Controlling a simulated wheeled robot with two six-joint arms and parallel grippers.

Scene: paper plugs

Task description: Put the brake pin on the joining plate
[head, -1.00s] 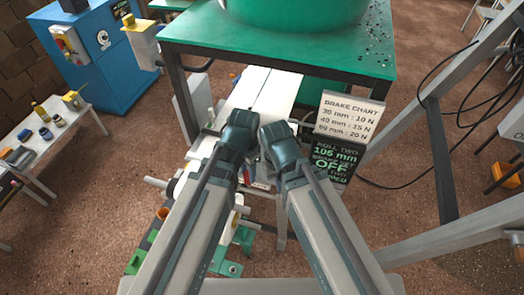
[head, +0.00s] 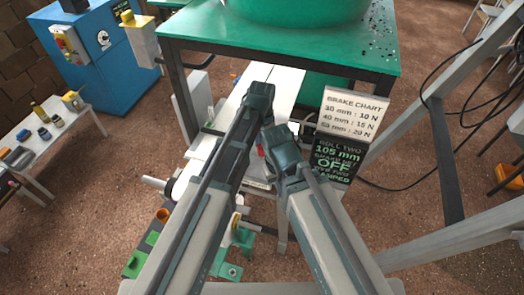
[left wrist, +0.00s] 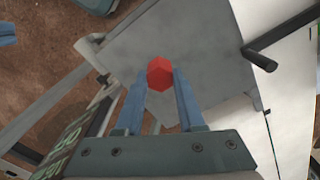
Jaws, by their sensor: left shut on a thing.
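The brake pin (left wrist: 160,74), a red piece with a hexagonal outline, is held between the two blue fingers of my left gripper (left wrist: 160,85) in the left wrist view. A flat grey surface (left wrist: 200,50), perhaps the joining plate, lies beyond it; I cannot tell whether the pin touches it. In the head view my left gripper (head: 258,95) is over the white sheets (head: 272,92), its fingers hidden by the wrist. My right gripper (head: 285,142) is lower and to its right, its fingers also hidden.
A green-topped table (head: 300,50) stands at the back. A brake chart sign (head: 352,112) and a dark sign (head: 337,163) stand right of my right gripper. A black rod (left wrist: 275,45) sticks out at the right in the left wrist view. A side table (head: 60,120) is far left.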

